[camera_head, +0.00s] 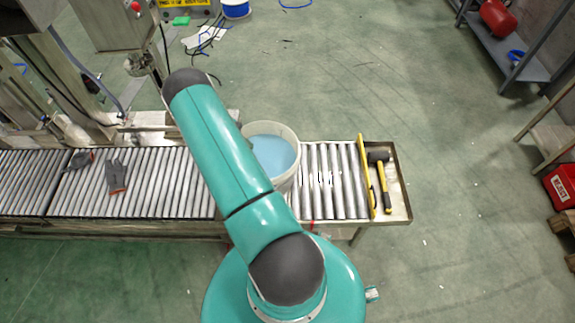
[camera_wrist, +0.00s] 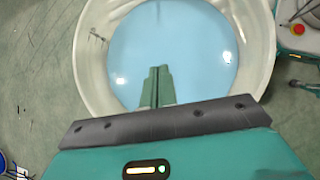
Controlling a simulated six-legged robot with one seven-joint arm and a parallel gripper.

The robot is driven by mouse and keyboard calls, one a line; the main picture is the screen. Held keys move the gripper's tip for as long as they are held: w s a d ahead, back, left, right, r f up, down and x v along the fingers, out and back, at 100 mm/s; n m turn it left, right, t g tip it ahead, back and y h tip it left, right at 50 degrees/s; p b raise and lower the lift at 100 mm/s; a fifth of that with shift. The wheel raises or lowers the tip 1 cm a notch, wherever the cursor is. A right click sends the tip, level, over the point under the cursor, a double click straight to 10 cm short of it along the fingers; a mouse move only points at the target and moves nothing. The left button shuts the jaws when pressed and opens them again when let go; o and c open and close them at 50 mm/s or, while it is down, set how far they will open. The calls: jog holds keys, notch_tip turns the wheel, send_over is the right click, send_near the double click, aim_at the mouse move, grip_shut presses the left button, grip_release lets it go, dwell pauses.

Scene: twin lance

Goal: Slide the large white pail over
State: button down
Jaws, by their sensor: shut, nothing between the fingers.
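The large white pail (camera_head: 288,131) stands on the roller conveyor in the head view, partly hidden behind my arm. It holds light blue liquid or has a light blue inside. In the wrist view the pail's rim (camera_wrist: 91,62) fills the upper middle. My gripper (camera_wrist: 157,72) is shut and empty, its fingers seen against the blue of the pail. I cannot tell how high the fingertips are or whether they touch the pail. In the head view my gripper is hidden by my arm.
The roller conveyor (camera_head: 318,181) runs left to right and ends in a metal tray (camera_head: 399,196) with a hammer (camera_head: 382,178). A yellow bar (camera_head: 366,176) lies before the tray. Rollers right of the pail are clear.

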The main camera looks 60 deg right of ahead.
jog(key=s+r+x, duration=0.1)
jog(key=s+x, duration=0.1)
jog(key=x, duration=1.8)
jog(key=shift+s+n+g, duration=0.35)
jog(key=shift+n+g, duration=0.05)
jog(key=shift+s+r, duration=0.1)
jog(key=shift+r, duration=0.05)
jog(key=s+d, duration=0.6)
jog(key=s, duration=0.5)
jog(key=s+d, duration=0.5)
jog(key=s, duration=0.7)
jog(key=shift+d, duration=0.35)
